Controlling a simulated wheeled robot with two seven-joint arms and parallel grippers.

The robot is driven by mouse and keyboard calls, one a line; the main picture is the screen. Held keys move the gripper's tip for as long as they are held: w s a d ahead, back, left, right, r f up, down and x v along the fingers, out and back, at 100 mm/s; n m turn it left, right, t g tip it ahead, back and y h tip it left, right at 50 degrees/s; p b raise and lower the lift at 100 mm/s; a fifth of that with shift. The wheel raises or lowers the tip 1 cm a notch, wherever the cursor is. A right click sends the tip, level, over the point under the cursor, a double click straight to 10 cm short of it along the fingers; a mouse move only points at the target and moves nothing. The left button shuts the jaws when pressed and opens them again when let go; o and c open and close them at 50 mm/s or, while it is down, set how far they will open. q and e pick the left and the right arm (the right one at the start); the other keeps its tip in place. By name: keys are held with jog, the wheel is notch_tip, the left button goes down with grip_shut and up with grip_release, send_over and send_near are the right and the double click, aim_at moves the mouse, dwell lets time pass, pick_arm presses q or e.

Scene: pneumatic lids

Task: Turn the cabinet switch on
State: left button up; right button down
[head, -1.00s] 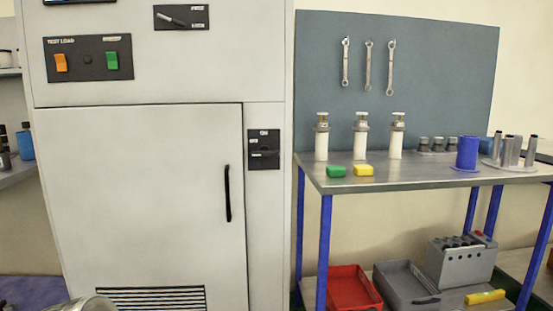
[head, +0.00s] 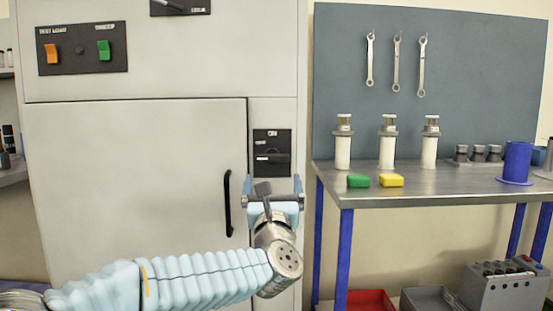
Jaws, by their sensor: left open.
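The cabinet switch (head: 272,142) is a black plate with small white labels, ON at its top, on the narrow panel right of the grey cabinet door (head: 130,180). Its dark handle looks horizontal, low on the plate. My left gripper (head: 272,187) is open, its fingers spread left and right, just below the switch in the picture. I see no contact with the handle; the depth gap is hard to tell. My right gripper is not in view.
The black door handle (head: 228,203) stands close left of my left gripper. A test load panel (head: 82,48) with orange and green switches is at upper left. A metal workbench (head: 440,184) with white cylinders and green and yellow blocks stands to the right.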

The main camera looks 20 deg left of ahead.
aim_at(273, 160)
pick_arm(q)
jog(key=p+x, duration=0.2)
jog(key=x, duration=0.6)
jog(key=shift+w+a+r+p, duration=0.1)
jog(key=shift+w+p, duration=0.15)
jog(key=shift+p, duration=0.05)
jog(key=shift+w+a+r, duration=0.1)
jog(key=shift+w+a, duration=0.05)
jog(key=shift+w, duration=0.35)
